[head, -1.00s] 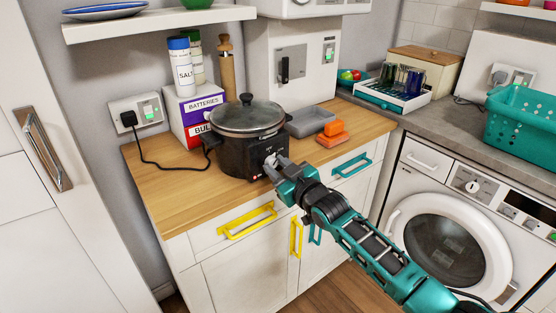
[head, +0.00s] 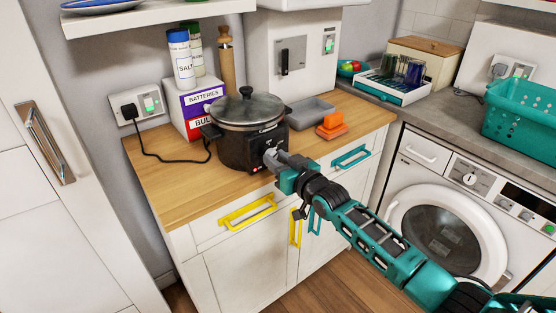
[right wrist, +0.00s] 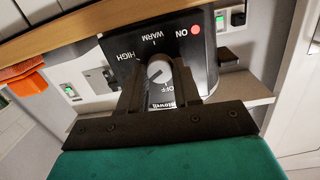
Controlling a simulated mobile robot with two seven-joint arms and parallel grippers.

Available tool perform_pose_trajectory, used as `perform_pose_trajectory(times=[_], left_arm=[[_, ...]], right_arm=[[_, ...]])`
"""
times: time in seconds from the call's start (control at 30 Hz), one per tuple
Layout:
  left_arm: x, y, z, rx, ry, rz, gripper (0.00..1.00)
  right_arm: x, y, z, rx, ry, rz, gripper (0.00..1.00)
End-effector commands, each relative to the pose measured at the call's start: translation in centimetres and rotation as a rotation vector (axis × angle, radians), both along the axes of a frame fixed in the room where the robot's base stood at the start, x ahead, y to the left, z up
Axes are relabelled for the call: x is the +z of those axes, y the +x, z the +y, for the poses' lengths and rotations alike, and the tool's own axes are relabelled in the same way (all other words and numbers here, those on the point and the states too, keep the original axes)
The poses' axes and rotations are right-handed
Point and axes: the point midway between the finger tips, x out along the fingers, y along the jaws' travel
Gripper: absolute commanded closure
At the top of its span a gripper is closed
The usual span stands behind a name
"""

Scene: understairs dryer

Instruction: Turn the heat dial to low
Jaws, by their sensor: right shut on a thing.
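The black slow cooker (head: 240,150) with a glass lid stands on the wooden worktop. The grey heat dial (right wrist: 158,72) is on this panel, between the fingers of my right gripper (right wrist: 163,85). The right gripper is shut on the dial; it also shows in the head view (head: 270,158) at the cooker's front. A pale mark shows on the dial, but I cannot tell exactly which label it meets. My left gripper is not in view.
Behind the cooker stand stacked boxes (head: 192,110) with a salt canister (head: 181,60). A grey tray (head: 310,112) and an orange object (head: 331,126) lie to its right. A black cable (head: 165,160) runs left to a wall socket. Yellow handles (head: 248,212) project below.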

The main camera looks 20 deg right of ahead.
Motion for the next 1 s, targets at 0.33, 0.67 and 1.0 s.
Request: perform_pose_trajectory(times=[0.33, 0.67, 1.0], left_arm=[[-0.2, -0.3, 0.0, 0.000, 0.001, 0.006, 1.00], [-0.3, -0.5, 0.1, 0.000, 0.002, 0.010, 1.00], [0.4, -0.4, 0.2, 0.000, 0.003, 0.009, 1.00]], right_arm=[[-0.1, 0.0, 0.0, 0.000, -0.002, 0.002, 0.50], [0.0, -0.1, 0.0, 0.000, -0.002, 0.000, 0.42], [0.2, -4.0, -1.2, 0.000, -0.003, 0.003, 0.42]])
